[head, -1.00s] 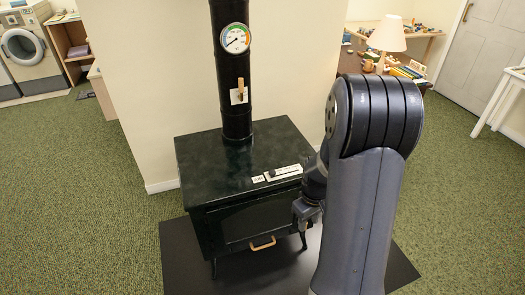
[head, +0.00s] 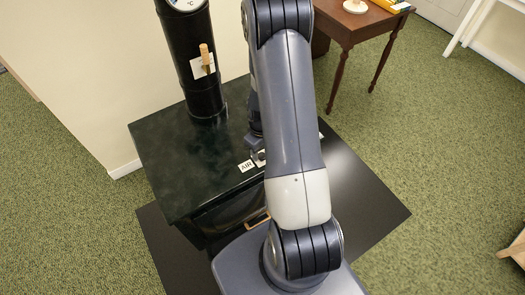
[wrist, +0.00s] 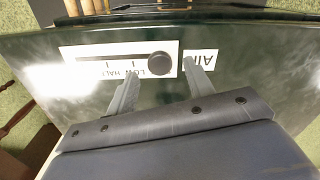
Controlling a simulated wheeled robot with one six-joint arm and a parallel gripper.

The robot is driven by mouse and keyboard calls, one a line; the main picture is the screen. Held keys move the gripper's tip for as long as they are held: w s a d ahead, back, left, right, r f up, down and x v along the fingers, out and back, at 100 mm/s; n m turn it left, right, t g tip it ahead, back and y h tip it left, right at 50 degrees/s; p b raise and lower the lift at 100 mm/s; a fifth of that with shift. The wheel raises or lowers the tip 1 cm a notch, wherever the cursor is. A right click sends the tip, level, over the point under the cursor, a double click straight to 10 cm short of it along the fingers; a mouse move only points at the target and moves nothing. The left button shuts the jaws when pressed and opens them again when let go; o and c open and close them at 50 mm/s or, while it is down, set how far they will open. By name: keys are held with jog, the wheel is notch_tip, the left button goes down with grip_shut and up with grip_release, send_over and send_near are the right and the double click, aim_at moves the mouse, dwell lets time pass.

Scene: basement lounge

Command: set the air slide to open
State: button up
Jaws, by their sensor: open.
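The air slide shows in the wrist view as a white scale plate (wrist: 82,60) with a dark slot, upside down. Its round black knob (wrist: 160,63) is at the right end of the slot there, beside the AIR label (wrist: 201,64). LOW and HALF marks lie left of the knob; no open mark is readable. My gripper (wrist: 161,70) is open, one fingertip to each side of the knob and close to it; I cannot tell if they touch. In the head view my gripper (head: 258,155) is over the stove top (head: 165,150) by the AIR label (head: 246,166); my arm hides most of the plate.
The black stovepipe (head: 181,55) rises behind, with a wooden-handled plate (head: 203,66) on it. A stove door handle (head: 257,222) is below the front edge. A wooden table (head: 350,25) stands at the back right.

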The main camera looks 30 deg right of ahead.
jog(key=shift+s+f, duration=0.1)
jog(key=shift+f, duration=0.7)
jog(key=shift+c, duration=0.4)
grip_shut()
